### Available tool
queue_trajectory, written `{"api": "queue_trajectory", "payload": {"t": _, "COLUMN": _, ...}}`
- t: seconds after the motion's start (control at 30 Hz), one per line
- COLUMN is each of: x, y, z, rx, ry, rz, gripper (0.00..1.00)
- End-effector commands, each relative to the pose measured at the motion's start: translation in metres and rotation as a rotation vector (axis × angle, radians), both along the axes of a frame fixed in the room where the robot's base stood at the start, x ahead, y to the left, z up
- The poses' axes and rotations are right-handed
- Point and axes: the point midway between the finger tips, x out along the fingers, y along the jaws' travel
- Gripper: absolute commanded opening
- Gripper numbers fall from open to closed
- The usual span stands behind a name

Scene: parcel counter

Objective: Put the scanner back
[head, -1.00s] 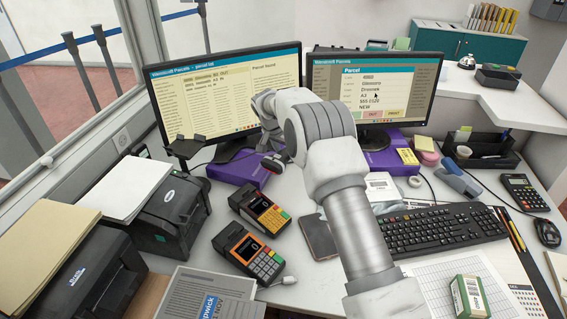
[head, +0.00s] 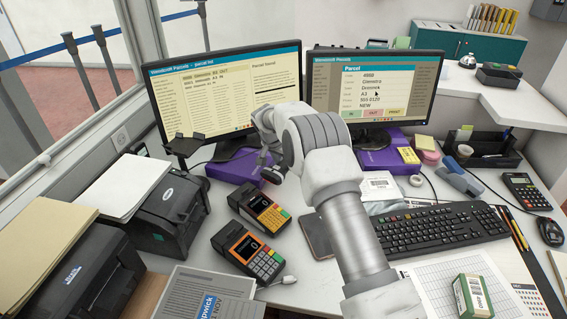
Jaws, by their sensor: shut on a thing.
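My arm reaches from the bottom of the head view up towards the left monitor. My gripper (head: 265,162) is at its far end, just in front of that monitor and mostly hidden behind my arm's pale links. It is shut on a dark thing (head: 272,176), of which only a small part shows below the wrist. I cannot make out its shape or confirm that it is the scanner. Two handheld terminals with keypads, one yellow (head: 258,207) and one orange (head: 248,252), lie on the desk nearer me.
The left monitor (head: 228,95) and right monitor (head: 375,85) stand behind. A purple box (head: 232,170) lies under the left one. Black printers (head: 170,215) line the left side. A keyboard (head: 435,228) and a green-and-white box (head: 472,296) are right of my arm.

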Motion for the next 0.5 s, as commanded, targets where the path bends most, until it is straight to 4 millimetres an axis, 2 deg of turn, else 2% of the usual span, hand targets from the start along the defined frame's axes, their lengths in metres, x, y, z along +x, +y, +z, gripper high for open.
{"api": "queue_trajectory", "payload": {"t": 0.17, "x": 0.0004, "y": 0.0003, "z": -0.0014, "rx": 0.0, "ry": -0.001, "rz": 0.0, "gripper": 0.0}}
{"api": "queue_trajectory", "payload": {"t": 0.2, "x": 0.0, "y": 0.0002, "z": -0.002, "rx": 0.001, "ry": -0.001, "rz": 0.0, "gripper": 0.59}}
{"api": "queue_trajectory", "payload": {"t": 0.3, "x": 0.0, "y": 0.0002, "z": -0.002, "rx": 0.001, "ry": -0.001, "rz": 0.0, "gripper": 0.77}}
{"api": "queue_trajectory", "payload": {"t": 0.33, "x": 0.0001, "y": 0.0002, "z": -0.002, "rx": 0.001, "ry": -0.001, "rz": 0.0, "gripper": 0.82}}
{"api": "queue_trajectory", "payload": {"t": 0.5, "x": 0.0, "y": 0.0001, "z": -0.002, "rx": 0.0, "ry": 0.0, "rz": 0.0, "gripper": 0.82}}
